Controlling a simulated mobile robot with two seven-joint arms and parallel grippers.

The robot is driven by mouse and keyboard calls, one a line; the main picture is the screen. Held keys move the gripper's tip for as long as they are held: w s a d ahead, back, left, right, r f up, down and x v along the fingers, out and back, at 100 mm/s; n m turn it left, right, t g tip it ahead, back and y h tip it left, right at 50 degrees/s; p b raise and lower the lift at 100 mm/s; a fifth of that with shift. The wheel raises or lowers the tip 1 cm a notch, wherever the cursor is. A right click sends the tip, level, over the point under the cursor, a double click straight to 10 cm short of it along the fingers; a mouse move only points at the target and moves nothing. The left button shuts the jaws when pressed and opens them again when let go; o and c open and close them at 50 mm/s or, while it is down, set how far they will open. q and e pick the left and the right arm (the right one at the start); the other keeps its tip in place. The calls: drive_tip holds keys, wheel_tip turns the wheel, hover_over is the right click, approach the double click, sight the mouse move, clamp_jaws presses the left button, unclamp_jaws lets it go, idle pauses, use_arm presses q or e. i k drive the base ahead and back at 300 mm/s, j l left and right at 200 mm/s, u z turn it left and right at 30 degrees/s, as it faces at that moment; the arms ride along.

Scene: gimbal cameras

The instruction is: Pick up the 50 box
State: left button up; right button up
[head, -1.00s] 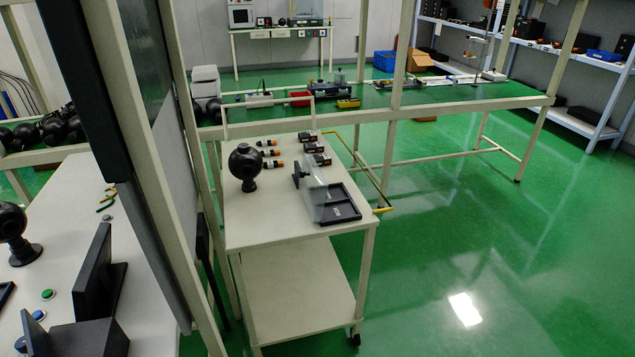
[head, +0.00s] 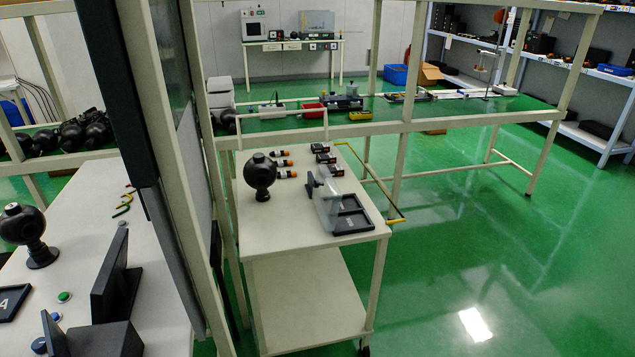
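Three small dark boxes (head: 326,158) stand in a row at the back right of the white cart's top (head: 285,222). Their labels are too small to read, so I cannot tell which, if any, is the 50 box. Neither of my grippers is in view.
On the cart are a black gimbal camera (head: 260,175), several orange-and-black cylinders (head: 284,162), a clear panel (head: 328,200) and black trays (head: 353,221). A pale frame post (head: 165,150) stands left of it. Green floor (head: 520,280) is clear to the right.

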sight(327, 157)
drive_tip(key=i+l, duration=0.25)
drive_tip(key=l, duration=0.15)
drive_tip(key=i+l, duration=0.2)
drive_tip(key=l, duration=0.25)
drive_tip(key=i+l, duration=0.25)
drive_tip(key=l, duration=0.15)
drive_tip(key=i+l, duration=0.25)
drive_tip(key=l, duration=0.2)
drive_tip(key=i+l, duration=0.2)
drive_tip(key=l, duration=0.2)
drive_tip(key=i+l, duration=0.25)
drive_tip(key=l, duration=0.2)
drive_tip(key=i+l, duration=0.25)
drive_tip(key=l, duration=0.15)
drive_tip(key=i+l, duration=0.2)
drive_tip(key=l, duration=0.25)
drive_tip(key=i+l+u, duration=0.2)
drive_tip(key=l, duration=0.15)
drive_tip(key=i+l+u, duration=0.15)
drive_tip(key=l, duration=0.25)
drive_tip(key=u, duration=1.65)
drive_tip(key=i+j+z, duration=0.1)
drive_tip(key=i+z, duration=0.2)
drive_tip(key=z, duration=0.2)
